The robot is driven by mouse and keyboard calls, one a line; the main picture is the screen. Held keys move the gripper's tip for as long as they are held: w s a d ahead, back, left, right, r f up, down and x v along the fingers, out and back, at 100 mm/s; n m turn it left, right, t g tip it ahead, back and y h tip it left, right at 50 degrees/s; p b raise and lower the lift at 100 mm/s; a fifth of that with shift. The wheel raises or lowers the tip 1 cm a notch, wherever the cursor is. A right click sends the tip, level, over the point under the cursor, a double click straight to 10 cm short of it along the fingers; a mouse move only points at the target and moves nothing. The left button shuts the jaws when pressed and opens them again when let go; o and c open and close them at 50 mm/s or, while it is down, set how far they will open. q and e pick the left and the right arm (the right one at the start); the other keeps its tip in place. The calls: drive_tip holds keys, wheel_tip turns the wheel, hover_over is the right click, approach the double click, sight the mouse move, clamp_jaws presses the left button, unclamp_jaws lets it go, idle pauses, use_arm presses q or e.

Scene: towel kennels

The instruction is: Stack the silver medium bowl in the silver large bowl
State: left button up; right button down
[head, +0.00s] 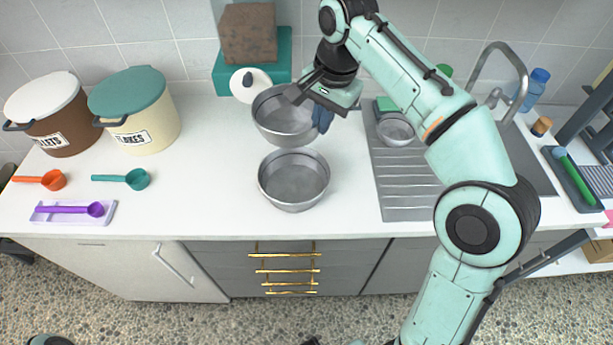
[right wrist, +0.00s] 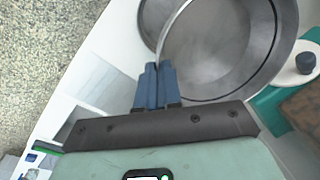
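The silver medium bowl (head: 277,122) is at the back of the counter. My right gripper (head: 322,124) is at its right rim. In the right wrist view the blue fingers (right wrist: 158,70) are close together with the rim of the medium bowl (right wrist: 222,55) between them. Whether this bowl is lifted clear of the counter is hard to tell. The silver large bowl (head: 294,180) stands upright and empty on the counter, just in front of the medium bowl. Part of it shows behind the medium bowl in the right wrist view (right wrist: 150,12). My left gripper is out of view.
A teal box (head: 285,70) and a white lid-like piece (head: 250,84) are behind the medium bowl. Two canisters (head: 152,128) and several scoops (head: 122,178) are at left. Counter beside the large bowl is clear.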

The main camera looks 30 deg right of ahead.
use_arm(q)
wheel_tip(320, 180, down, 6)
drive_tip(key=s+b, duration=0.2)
drive_tip(key=b, duration=0.2)
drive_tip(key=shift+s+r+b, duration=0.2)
drive_tip(key=shift+b, duration=0.1)
use_arm(e)
drive_tip(key=shift+s+f, duration=0.1)
drive_tip(key=shift+f, duration=9.15)
drive_tip(key=shift+f, duration=0.1)
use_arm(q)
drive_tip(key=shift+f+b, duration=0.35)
use_arm(e)
drive_tip(key=shift+f, duration=0.5)
drive_tip(key=c, duration=1.3)
unclamp_jaws()
